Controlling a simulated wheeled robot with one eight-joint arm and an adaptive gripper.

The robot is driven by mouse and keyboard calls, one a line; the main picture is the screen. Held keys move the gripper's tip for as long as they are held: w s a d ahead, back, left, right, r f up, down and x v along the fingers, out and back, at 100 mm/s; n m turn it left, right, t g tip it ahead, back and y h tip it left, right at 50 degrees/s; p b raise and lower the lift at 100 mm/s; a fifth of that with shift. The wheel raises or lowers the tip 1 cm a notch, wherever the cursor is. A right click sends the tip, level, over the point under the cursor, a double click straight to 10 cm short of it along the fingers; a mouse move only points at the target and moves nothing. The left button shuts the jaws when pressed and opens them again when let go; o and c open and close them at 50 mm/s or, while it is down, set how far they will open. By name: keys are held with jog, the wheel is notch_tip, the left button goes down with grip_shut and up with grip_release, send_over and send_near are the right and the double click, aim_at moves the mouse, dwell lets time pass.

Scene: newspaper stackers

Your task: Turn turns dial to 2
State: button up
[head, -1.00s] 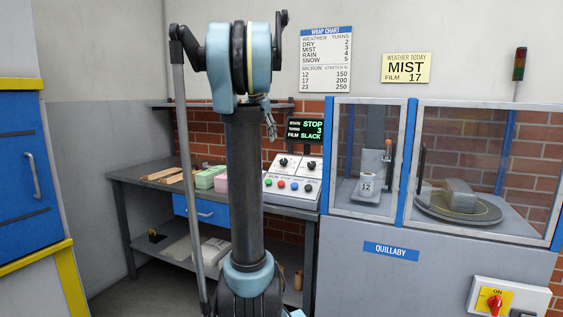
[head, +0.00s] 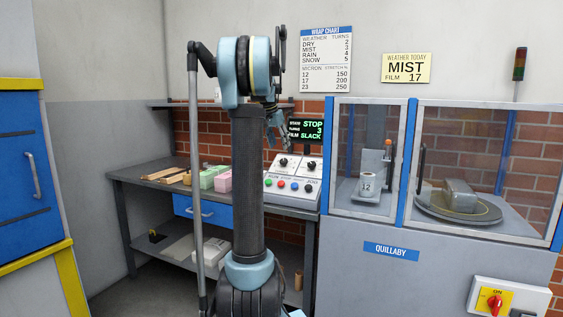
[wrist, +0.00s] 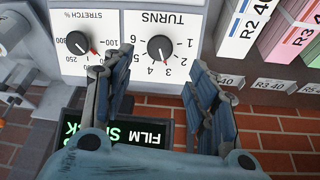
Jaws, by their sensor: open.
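The turns dial (wrist: 160,48) is a round black knob on the pale control panel, seen upside down in the wrist view. Its red pointer mark points at or close to 3. In the head view the turns dial (head: 283,162) is the left of two black knobs. My gripper (wrist: 155,82) is open and empty, its two fingers spread below the dial in the wrist picture and apart from it. In the head view my gripper (head: 284,130) hangs above the panel, in front of the display (head: 306,131), which reads STOP, turns 3, film SLACK.
The stretch dial (wrist: 77,43) sits beside the turns dial. Coloured buttons (head: 281,184) line the panel's lower part. Pink and green stacks (head: 223,183) lie on the bench to its left. A glazed machine (head: 391,250) stands right. The wall chart (head: 326,60) lists MIST 3, DRY 2.

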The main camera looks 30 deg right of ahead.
aim_at(283, 160)
jog(key=x, duration=0.9)
jog(key=c, duration=1.1)
